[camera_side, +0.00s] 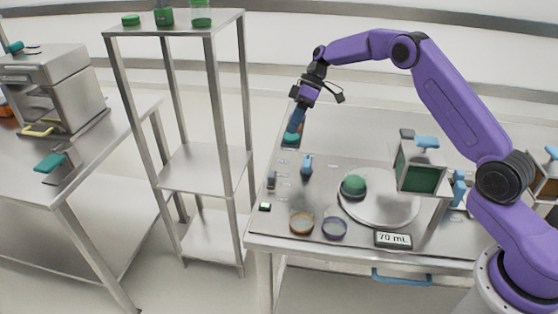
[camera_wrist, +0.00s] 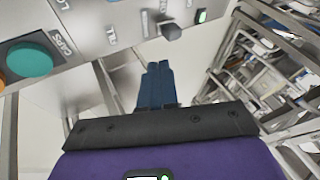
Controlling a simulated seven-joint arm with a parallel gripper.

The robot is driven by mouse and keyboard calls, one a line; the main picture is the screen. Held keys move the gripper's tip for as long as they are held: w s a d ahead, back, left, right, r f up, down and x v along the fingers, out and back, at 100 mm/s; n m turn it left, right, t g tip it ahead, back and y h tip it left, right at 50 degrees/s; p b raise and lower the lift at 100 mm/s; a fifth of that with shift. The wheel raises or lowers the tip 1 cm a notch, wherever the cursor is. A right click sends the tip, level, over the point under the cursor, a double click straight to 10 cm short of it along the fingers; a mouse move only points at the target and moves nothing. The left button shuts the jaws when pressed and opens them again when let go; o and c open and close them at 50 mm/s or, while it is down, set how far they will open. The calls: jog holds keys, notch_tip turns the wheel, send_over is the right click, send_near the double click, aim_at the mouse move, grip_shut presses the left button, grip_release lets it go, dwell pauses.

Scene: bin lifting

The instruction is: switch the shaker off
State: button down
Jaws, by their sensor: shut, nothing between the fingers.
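No part in view is clearly labelled as the shaker. My gripper (camera_side: 294,132) has blue fingers pressed together and empty, low over the far left of the steel bench, by a teal button (camera_side: 290,141). In the wrist view the shut fingertips (camera_wrist: 158,68) are apart from the controls. That view shows the teal button (camera_wrist: 29,60) at the left, a dark grey switch or knob (camera_wrist: 172,32) and a lit green indicator (camera_wrist: 201,16). In the side view a dark switch (camera_side: 271,181) and the lit indicator (camera_side: 264,207) line the bench's left edge.
A blue-topped part (camera_side: 307,164) stands right of the controls. A round plate (camera_side: 398,208) bears a green lump (camera_side: 353,185), near a "70 mL" display (camera_side: 393,239). Two rings (camera_side: 301,222) lie in front. A green-windowed box (camera_side: 420,178) stands right. A steel rack (camera_side: 228,130) stands left.

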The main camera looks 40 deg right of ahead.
aim_at(275, 176)
jog(key=shift+w+d+f+y, duration=0.2)
jog(key=shift+w+d+f, duration=0.15)
jog(key=shift+w+d, duration=0.3)
jog(key=shift+w+d+f+y, duration=0.2)
jog(key=shift+w+d+f, duration=0.2)
jog(key=shift+d, duration=0.3)
jog(key=x, duration=1)
jog(key=shift+a+f, duration=0.1)
jog(key=shift+f, duration=0.1)
jog(key=shift+s+a+r, duration=0.2)
jog(key=shift+s+a, duration=0.35)
jog(key=shift+s, duration=0.05)
jog(key=shift+s+a, duration=0.7)
jog(key=shift+s+a, duration=1.85)
jog(key=shift+a, duration=0.05)
